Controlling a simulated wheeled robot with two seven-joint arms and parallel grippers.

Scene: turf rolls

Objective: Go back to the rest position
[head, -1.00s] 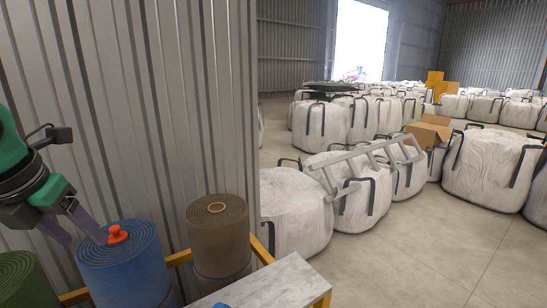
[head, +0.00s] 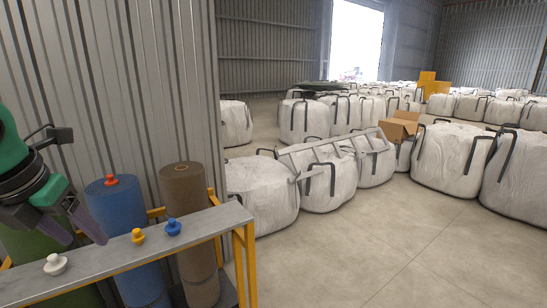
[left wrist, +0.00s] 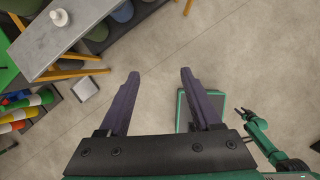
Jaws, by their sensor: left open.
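My left gripper (head: 86,240) is open and empty at the left of the head view. In the picture it overlaps the green roll and the grey shelf. In the left wrist view its two purple fingers (left wrist: 160,73) are spread over bare floor. A green arm, which looks like my right one, reaches in at the right of that view; its small dark end (left wrist: 244,113) is too small to read. A blue turf roll (head: 122,212) stands upright with a red knob (head: 111,180) on top. A brown roll (head: 185,205) stands right of it, a green roll (head: 25,243) left.
A grey shelf (head: 100,257) on yellow legs carries a white knob (head: 55,264), a yellow knob (head: 137,236) and a blue knob (head: 173,227). The floor (head: 370,245) at right is clear.

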